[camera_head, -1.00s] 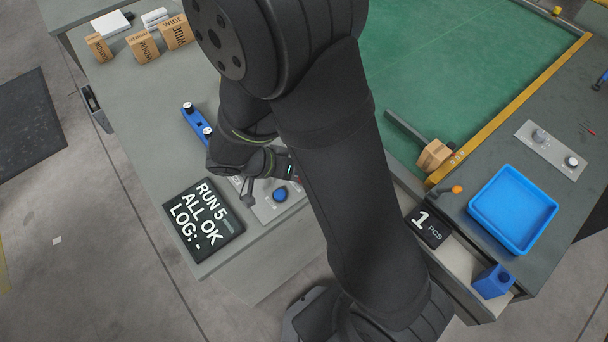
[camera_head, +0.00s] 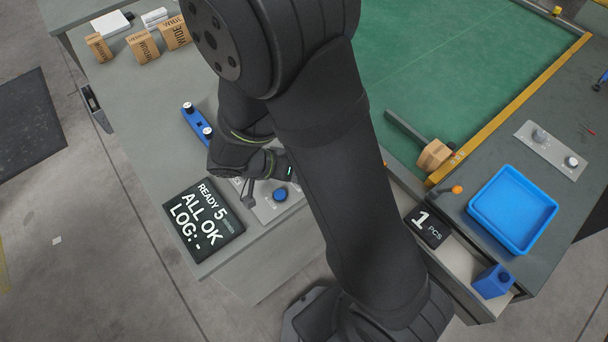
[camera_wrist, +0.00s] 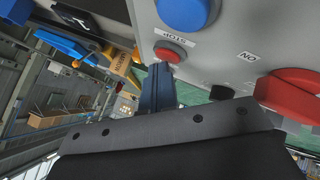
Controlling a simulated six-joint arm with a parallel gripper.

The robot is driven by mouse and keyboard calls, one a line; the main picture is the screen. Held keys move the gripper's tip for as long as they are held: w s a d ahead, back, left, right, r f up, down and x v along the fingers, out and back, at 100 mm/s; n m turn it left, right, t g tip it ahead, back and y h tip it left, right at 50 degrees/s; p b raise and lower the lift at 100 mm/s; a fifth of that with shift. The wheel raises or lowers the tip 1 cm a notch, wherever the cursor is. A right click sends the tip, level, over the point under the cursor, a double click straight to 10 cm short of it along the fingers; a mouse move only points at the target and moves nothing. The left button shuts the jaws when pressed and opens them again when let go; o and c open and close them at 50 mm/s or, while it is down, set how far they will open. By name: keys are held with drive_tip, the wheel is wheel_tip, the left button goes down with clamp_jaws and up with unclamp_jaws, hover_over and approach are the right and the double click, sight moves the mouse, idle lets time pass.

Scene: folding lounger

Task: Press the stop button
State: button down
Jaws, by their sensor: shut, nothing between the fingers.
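In the wrist view a small red button (camera_wrist: 170,54) sits on the grey control panel (camera_wrist: 208,55). A label reading STOP (camera_wrist: 175,30), upside down, lies between it and a large blue button (camera_wrist: 187,10). My gripper (camera_wrist: 158,68) is shut and empty, its tips at the lower edge of the small red button in the picture. I cannot tell whether they touch it. In the head view the blue button (camera_head: 280,194) shows on the panel, while my arm hides the red button and the fingertips.
A larger red knob (camera_wrist: 290,92) and a black one (camera_wrist: 221,92) stand on the same panel. The display (camera_head: 203,220) reads READY 5, ALL OK, LOG: -. A blue rail (camera_head: 196,122) lies behind the panel. A blue tray (camera_head: 482,222) is at right.

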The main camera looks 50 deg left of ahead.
drive_tip(key=shift+r, duration=0.75)
drive_tip(key=shift+r, duration=0.1)
drive_tip(key=shift+r, duration=2.45)
wheel_tip(320, 180, up, 4)
drive_tip(key=shift+f, duration=0.15)
